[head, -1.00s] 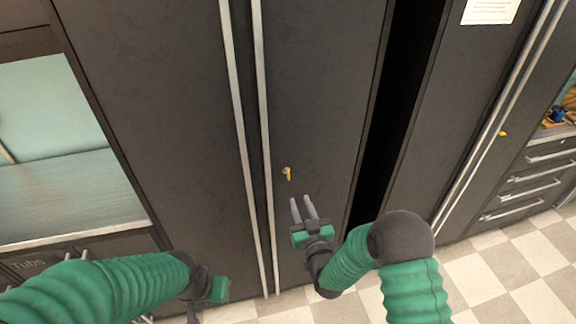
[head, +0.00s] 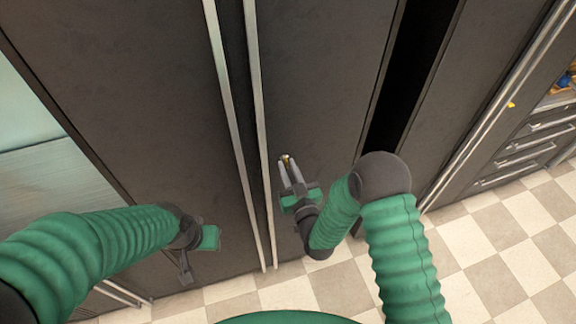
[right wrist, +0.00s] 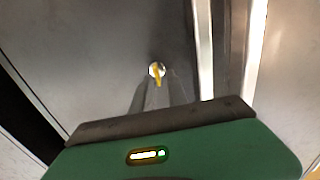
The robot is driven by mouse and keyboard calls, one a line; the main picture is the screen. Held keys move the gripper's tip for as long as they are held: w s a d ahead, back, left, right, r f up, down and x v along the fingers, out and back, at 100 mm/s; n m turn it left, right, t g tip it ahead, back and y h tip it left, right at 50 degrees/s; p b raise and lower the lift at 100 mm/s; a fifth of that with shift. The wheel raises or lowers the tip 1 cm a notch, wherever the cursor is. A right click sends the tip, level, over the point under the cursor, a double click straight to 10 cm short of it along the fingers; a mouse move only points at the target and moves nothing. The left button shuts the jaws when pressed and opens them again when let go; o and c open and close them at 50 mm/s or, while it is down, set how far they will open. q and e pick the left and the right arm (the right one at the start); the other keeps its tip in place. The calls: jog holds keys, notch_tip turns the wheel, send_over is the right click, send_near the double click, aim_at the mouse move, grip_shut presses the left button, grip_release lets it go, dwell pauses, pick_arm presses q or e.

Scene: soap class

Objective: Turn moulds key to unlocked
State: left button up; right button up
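A small yellow key (head: 286,158) sits in a round silver lock on a dark cabinet door (head: 325,90), just right of a long vertical handle. It also shows in the right wrist view, where the key (right wrist: 158,77) hangs down from the lock. My right gripper (head: 287,163) is at the key, with one finger on each side of it. The fingers look apart, with a gap around the key; contact is not clear. My left gripper (head: 185,268) hangs low in front of the left door, away from the key; its finger opening is unclear.
Two long vertical handles (head: 232,130) run side by side left of the key. A dark gap (head: 400,80) stands between cabinets on the right. Another cabinet with a yellow key (head: 511,104) and drawers (head: 530,143) is farther right. The checkered floor (head: 490,230) is clear.

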jog(key=shift+c, duration=1)
jog(key=shift+w+d+f, duration=0.15)
jog(key=shift+f, duration=0.05)
grip_shut()
